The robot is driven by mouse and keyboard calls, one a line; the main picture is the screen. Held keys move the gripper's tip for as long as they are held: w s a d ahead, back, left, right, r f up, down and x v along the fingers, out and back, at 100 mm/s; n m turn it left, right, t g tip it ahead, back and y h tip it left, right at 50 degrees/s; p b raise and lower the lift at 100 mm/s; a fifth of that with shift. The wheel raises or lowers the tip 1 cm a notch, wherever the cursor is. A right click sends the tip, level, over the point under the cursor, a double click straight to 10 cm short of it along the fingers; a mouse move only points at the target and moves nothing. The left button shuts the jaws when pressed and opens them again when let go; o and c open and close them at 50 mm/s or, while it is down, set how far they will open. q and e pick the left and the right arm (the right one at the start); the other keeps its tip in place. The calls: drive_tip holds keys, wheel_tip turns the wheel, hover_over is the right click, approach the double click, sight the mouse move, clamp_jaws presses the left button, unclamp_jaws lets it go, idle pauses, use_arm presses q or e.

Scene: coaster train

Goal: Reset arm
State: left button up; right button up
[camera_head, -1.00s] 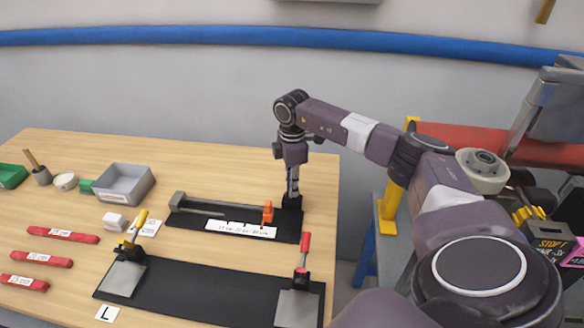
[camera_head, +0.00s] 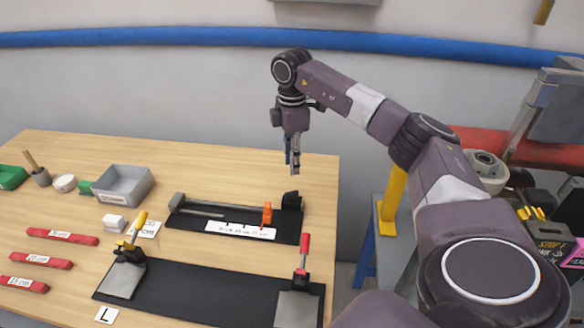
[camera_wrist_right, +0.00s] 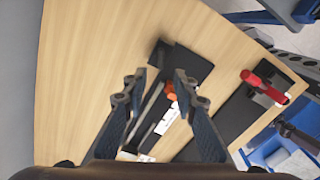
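My right arm reaches in from the right in the head view. Its right gripper (camera_head: 292,168) points down and hangs above the far right corner of the wooden table, over the black block (camera_head: 291,200) at the end of the measuring fixture. In the right wrist view the gripper (camera_wrist_right: 158,82) has its two fingers apart with nothing between them, and the fixture lies below. My left gripper is not in view.
The measuring fixture has an orange stop (camera_head: 267,213). In front lies a black mat (camera_head: 205,290) with a yellow-handled and a red-handled clamp (camera_head: 304,250). Red bars (camera_head: 62,236) and a grey bin (camera_head: 123,186) are at left. A blue pipe runs along the wall.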

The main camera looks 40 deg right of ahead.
drive_tip(key=shift+r, duration=0.95)
